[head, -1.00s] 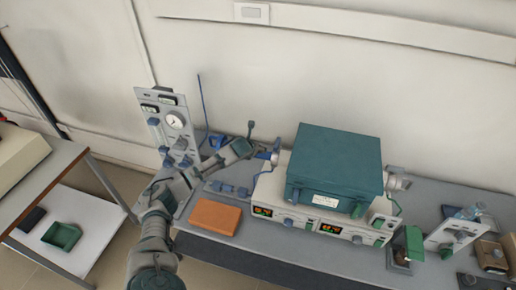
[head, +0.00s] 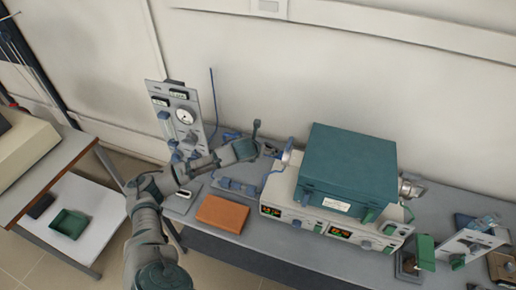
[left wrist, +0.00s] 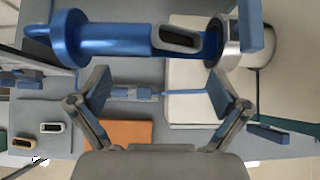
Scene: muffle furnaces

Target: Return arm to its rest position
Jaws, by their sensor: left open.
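My left arm comes in from the lower left in the head view. Its gripper (head: 266,149) is above the bench, just left of the blue fitting (head: 284,158) at the left end of the teal-topped furnace (head: 346,165). In the left wrist view my left gripper (left wrist: 160,93) has its fingers wide apart with nothing between them. A blue tube with a handle (left wrist: 120,38) runs across the top of that view to a metal cylinder (left wrist: 233,45), beyond the fingertips. My right gripper is not in view.
An orange block (head: 222,213) lies on the bench below my left forearm. A grey gauge panel (head: 177,112) with a thin blue rod stands behind the arm. A separate table (head: 42,170) with a lower shelf is at the left. Small apparatus (head: 470,240) stands at the right.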

